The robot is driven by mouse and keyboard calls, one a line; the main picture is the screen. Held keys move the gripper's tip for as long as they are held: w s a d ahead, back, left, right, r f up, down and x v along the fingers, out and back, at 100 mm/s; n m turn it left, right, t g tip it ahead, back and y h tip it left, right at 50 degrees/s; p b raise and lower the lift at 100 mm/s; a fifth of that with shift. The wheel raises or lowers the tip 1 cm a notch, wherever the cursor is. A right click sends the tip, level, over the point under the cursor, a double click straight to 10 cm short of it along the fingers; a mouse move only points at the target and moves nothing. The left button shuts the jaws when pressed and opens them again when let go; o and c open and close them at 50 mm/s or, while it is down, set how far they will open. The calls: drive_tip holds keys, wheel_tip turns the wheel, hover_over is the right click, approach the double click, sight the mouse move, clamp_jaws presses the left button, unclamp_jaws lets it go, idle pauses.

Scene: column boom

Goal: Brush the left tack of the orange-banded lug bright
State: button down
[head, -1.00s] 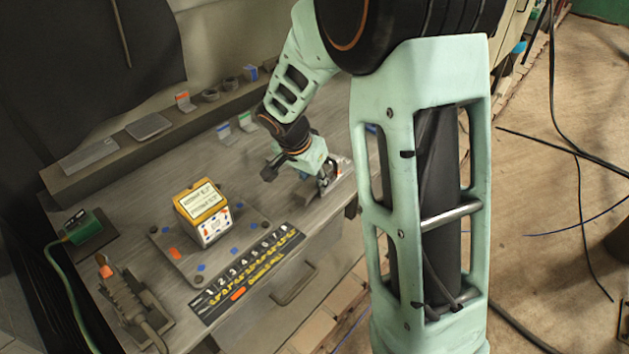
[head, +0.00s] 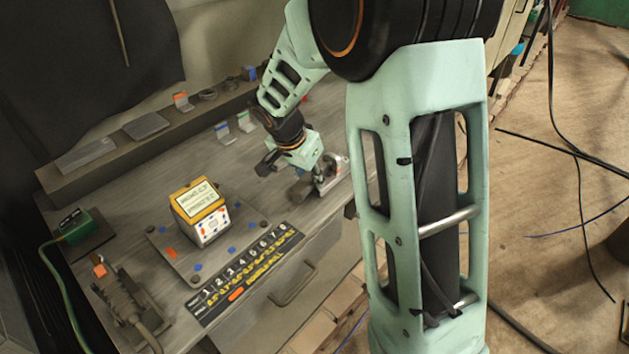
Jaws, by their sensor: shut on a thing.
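In the head view, a small upright lug with an orange band (head: 181,101) stands on the ledge at the back of the bench. Its tacks are too small to make out. My gripper (head: 318,172) is at the bench's right end, well to the right of that lug, pointing down. It is shut on a small greyish thing, which the fingers and wrist partly hide; I cannot tell whether it is a brush. A grey block (head: 302,190) and a pale metal fitting (head: 332,178) are close by it. Lugs with blue (head: 222,131) and green (head: 245,122) bands stand on the bench behind my wrist.
A yellow-framed box with a display (head: 199,212) stands on a plate mid-bench. A numbered black strip (head: 245,274) lies along the front. A green box with a cable (head: 76,226) and a dark tool in a stand (head: 124,300) are at left. Flat plates (head: 146,125) lie on the ledge.

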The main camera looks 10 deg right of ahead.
drive_tip(key=shift+s+f, duration=0.1)
drive_tip(key=shift+s+d+b, duration=0.45)
drive_tip(key=shift+s+d, duration=0.2)
drive_tip(key=shift+s, duration=0.2)
drive_tip(key=shift+w+a, duration=0.7)
drive_tip(key=shift+w, duration=0.3)
drive_tip(key=shift+s+d+b, duration=0.7)
drive_tip(key=shift+s+b, duration=0.1)
drive_tip(key=shift+s, duration=0.2)
drive_tip(key=shift+w+a, duration=0.4)
drive_tip(key=shift+w, duration=0.1)
drive_tip(key=shift+w+p+v, duration=0.15)
drive_tip(key=shift+p+v, duration=0.35)
drive_tip(key=shift+v, duration=1.15)
drive_tip(key=shift+w+p+v, duration=0.2)
drive_tip(key=shift+p+v, duration=0.25)
drive_tip(key=shift+v, duration=1.15)
drive_tip(key=shift+d, duration=0.15)
